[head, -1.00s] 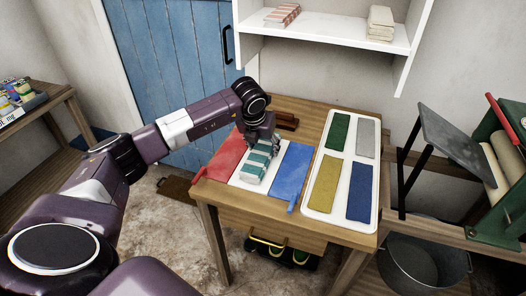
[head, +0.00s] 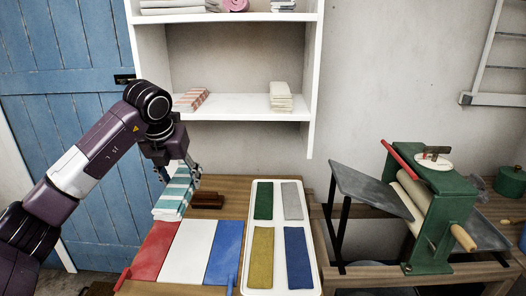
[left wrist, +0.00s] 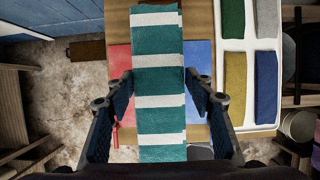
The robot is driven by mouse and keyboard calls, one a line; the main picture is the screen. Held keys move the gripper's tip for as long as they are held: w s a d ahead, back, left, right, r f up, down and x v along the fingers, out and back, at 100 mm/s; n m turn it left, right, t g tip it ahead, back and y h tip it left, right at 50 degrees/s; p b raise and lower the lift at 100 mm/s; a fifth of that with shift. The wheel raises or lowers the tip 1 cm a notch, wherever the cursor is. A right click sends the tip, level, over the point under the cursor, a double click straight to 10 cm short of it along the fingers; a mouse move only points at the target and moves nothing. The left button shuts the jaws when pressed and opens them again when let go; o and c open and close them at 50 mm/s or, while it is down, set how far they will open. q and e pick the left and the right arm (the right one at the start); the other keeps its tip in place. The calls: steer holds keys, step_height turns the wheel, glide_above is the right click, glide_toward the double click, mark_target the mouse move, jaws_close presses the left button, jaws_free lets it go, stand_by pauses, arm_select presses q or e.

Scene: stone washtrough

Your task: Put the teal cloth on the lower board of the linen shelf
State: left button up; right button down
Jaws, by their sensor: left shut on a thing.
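The teal cloth (head: 174,193) is a folded teal-and-white striped cloth, held tilted above the back left of the table. My left gripper (head: 178,172) is shut on it. In the left wrist view the cloth (left wrist: 159,75) runs lengthwise between the fingers of the left gripper (left wrist: 168,95). The white linen shelf has a lower board (head: 240,107), just right of and above the gripper. On that board lie a red-striped folded cloth (head: 190,99) at the left and a cream folded stack (head: 281,96) at the right. My right gripper is not in view.
Between the two stacks the lower board is bare. The table (head: 231,186) holds red (head: 153,252), white (head: 185,252) and blue (head: 224,252) mats and a white tray (head: 262,185) of coloured cloths. A green mangle (head: 430,220) stands right. The shelf's left side panel (head: 146,60) is near my arm.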

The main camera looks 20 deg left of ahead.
arm_select(q)
steer(key=s+d+f+m+g+h, duration=0.2)
steer(key=s+d+f+m+h, duration=0.15)
steer(key=d+m, duration=0.4)
steer(key=s+d+f+m+g+h, duration=0.1)
steer(key=s+d+f+m+h, duration=0.3)
steer(key=m, duration=0.7)
steer(key=s+d+f+m+g+y, duration=0.2)
steer(key=s+d+m+y, duration=0.1)
steer(key=s+m, duration=0.5)
steer(key=s+d+f+m+g+y+p, duration=0.1)
steer(key=s+d+m+g+y, duration=0.2)
steer(key=s+m, duration=0.6)
steer(key=d+m, duration=0.1)
steer(key=m, duration=0.2)
steer(key=shift+s+d+f+g, duration=0.25)
steer(key=shift+f+g, duration=0.05)
steer(key=shift+f, duration=0.1)
steer(key=shift+y, duration=0.25)
